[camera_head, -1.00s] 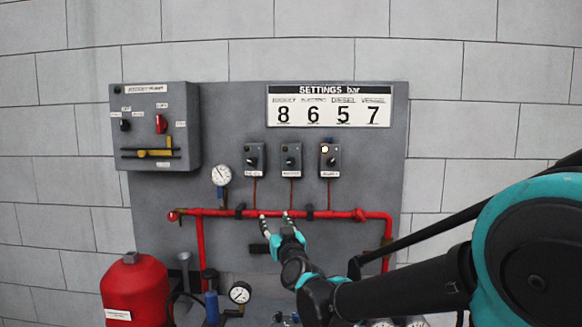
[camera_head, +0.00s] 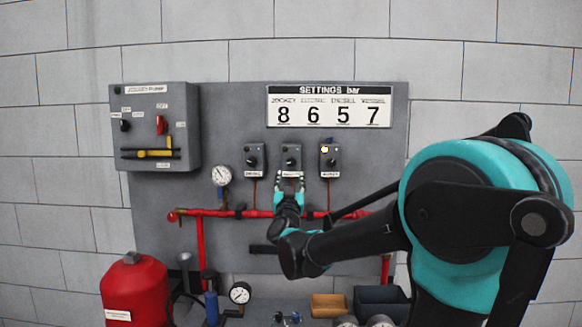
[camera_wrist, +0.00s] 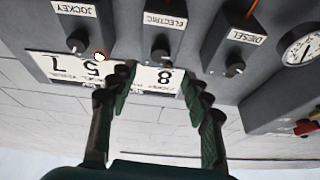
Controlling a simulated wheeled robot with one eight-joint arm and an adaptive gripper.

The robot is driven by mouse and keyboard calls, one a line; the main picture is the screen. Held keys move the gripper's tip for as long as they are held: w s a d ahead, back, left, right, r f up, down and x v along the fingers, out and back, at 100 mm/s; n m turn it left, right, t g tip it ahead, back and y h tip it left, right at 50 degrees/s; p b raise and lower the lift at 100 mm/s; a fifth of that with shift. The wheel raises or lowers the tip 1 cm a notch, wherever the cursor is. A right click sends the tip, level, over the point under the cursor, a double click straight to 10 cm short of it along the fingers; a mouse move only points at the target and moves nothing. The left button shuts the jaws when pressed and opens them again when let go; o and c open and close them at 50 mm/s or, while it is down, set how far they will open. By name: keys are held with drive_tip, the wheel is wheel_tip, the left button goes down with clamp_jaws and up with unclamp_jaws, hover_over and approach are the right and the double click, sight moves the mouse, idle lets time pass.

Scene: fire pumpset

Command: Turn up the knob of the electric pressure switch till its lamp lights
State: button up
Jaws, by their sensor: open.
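The electric pressure switch (camera_head: 291,151) is the middle of three small grey boxes on the panel. Its black knob (camera_head: 291,161) faces out, and its lamp (camera_head: 285,148) looks dark. In the wrist view, which is upside down, the ELECTRIC label (camera_wrist: 165,20) sits over its knob (camera_wrist: 160,54). My gripper (camera_head: 290,184) is just below this switch in the head view. In the wrist view my gripper (camera_wrist: 159,84) has its fingers spread wide, one toward each side of the knob. It is empty, and I see no contact with the knob.
The DIESEL switch (camera_head: 255,158) is to the left and the JOCKEY switch (camera_head: 330,158), with its lamp lit, to the right. A red pipe (camera_head: 240,213) runs below. The settings board (camera_head: 329,106) above shows 6 for electric. A gauge (camera_head: 222,175) hangs left.

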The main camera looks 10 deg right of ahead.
sight(291, 163)
drive_tip(key=x, duration=0.8)
drive_tip(key=shift+w, duration=0.1)
drive_tip(key=shift+c, duration=0.6)
clamp_jaws()
drive_tip(key=shift+m, duration=0.5)
drive_tip(key=m+h, duration=0.2)
drive_tip(key=m, duration=0.1)
drive_tip(key=shift+a+m+g, duration=0.2)
drive_tip(key=shift+m+g, duration=0.1)
drive_tip(key=shift+m+g+h, duration=0.7)
drive_tip(key=shift+m+h, duration=0.4)
drive_tip(key=shift+m, duration=1.5)
